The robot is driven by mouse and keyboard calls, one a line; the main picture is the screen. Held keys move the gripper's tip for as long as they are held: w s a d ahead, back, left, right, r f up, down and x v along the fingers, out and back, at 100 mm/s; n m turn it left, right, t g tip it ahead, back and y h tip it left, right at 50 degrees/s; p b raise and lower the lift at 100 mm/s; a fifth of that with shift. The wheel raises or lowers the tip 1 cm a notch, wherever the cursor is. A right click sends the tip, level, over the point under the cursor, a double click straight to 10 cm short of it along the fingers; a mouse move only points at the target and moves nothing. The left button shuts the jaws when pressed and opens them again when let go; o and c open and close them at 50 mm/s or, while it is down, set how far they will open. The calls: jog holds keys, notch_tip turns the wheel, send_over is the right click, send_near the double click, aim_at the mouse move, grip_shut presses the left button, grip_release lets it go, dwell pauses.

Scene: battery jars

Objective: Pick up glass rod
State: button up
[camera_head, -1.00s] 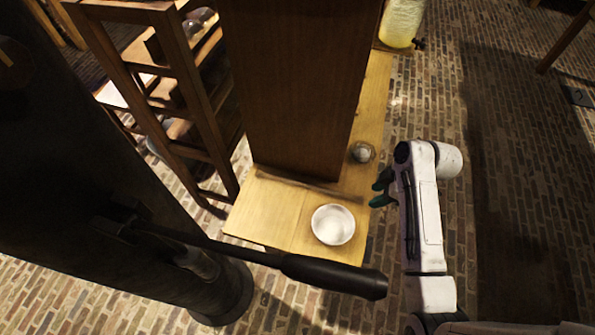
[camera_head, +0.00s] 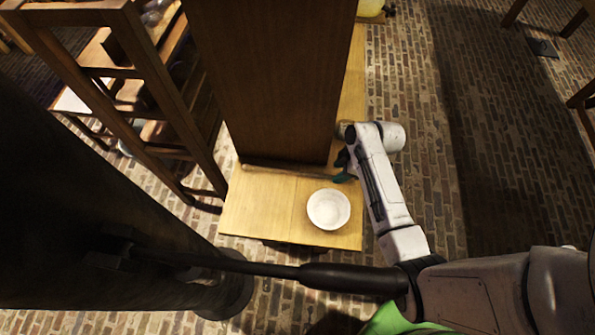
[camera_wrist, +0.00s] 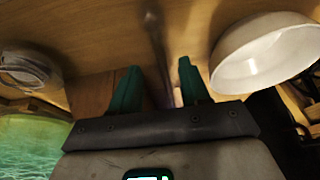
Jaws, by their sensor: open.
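A thin, greyish, see-through streak that looks like the glass rod (camera_wrist: 154,30) lies on the wooden table (camera_head: 262,212). In the head view my gripper (camera_head: 343,167) is at the table's right side, by the foot of the tall wooden panel.
A white bowl (camera_head: 328,209) stands on the table near the gripper; it also shows in the wrist view (camera_wrist: 265,62). The tall brown panel (camera_head: 275,85) rises behind it. A small glass jar (camera_wrist: 28,68) and a green-liquid vessel (camera_wrist: 30,145) are at left. A wooden shelf (camera_head: 140,85) stands left.

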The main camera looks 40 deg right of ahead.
aim_at(333, 176)
jog(key=shift+x, duration=1.5)
jog(key=shift+s, duration=0.1)
grip_shut()
